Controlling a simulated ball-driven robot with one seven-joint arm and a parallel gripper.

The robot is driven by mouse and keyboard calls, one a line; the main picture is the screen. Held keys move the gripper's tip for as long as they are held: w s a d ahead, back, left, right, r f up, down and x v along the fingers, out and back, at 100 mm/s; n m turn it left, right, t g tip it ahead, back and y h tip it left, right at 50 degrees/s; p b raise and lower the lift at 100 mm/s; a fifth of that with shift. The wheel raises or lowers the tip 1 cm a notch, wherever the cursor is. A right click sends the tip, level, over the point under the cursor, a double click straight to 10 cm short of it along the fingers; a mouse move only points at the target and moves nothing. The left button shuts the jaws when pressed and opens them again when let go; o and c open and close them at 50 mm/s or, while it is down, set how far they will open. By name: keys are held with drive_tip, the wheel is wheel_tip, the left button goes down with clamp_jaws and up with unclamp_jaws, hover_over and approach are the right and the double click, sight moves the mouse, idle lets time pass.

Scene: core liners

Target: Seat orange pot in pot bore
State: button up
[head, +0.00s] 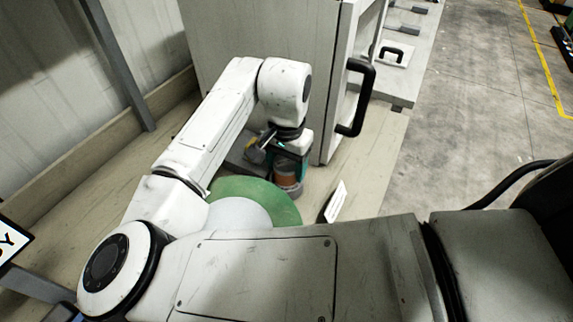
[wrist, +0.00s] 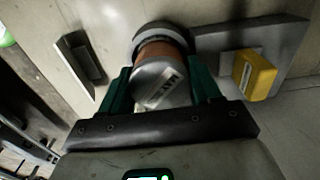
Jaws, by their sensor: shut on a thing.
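The orange pot (head: 287,180) is a short cylinder with an orange band, and it stands below my gripper (head: 290,158) in the head view. In the wrist view the pot (wrist: 160,50) shows its orange band and a grey end with dark lettering. The teal fingers of my gripper (wrist: 160,75) are on either side of it, shut on it. A grey round collar (wrist: 146,29), which looks like the pot bore, surrounds the pot's far end. I cannot tell how deep the pot sits in it. In the head view the pot's lower end meets a grey round base.
A yellow block (wrist: 254,76) is on a grey plate (wrist: 285,40) beside the pot. A green disc (head: 285,208), a white sign (head: 336,202) and a cabinet with a black handle (head: 356,98) are close by.

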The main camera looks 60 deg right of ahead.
drive_tip(key=shift+f, duration=0.25)
drive_tip(key=o, duration=1.2)
drive_tip(key=shift+o, duration=0.2)
wheel_tip(320, 180, up, 12)
idle(0.4)
